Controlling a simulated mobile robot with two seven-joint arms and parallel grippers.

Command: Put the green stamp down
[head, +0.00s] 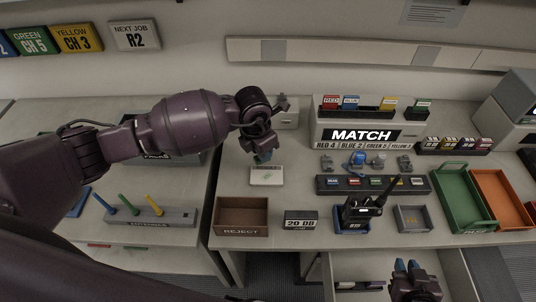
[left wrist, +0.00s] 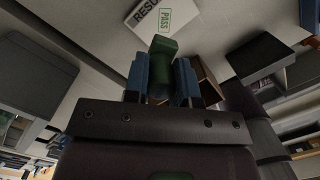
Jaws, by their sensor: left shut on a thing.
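My left gripper (left wrist: 161,82) is shut on the green stamp (left wrist: 163,66), a dark green block between its blue fingers. In the head view the left gripper (head: 263,155) hangs just behind a white card (head: 266,176) on the table, and its wrist hides much of the stamp. The left wrist view shows the card (left wrist: 150,18) with a green PASS mark, ahead of the stamp. I cannot tell whether the stamp touches the table. My right gripper (head: 406,265) is low over the front edge, its blue fingers apart and empty.
The brown REJECT tray (head: 242,204) stands in front of the card. A black radio (head: 367,200) stands upright to the right, with a grey tray (head: 413,218), green tray (head: 463,200) and orange tray (head: 502,196) beyond. The MATCH rack (head: 361,135) is behind. An open drawer (head: 348,268) juts out below.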

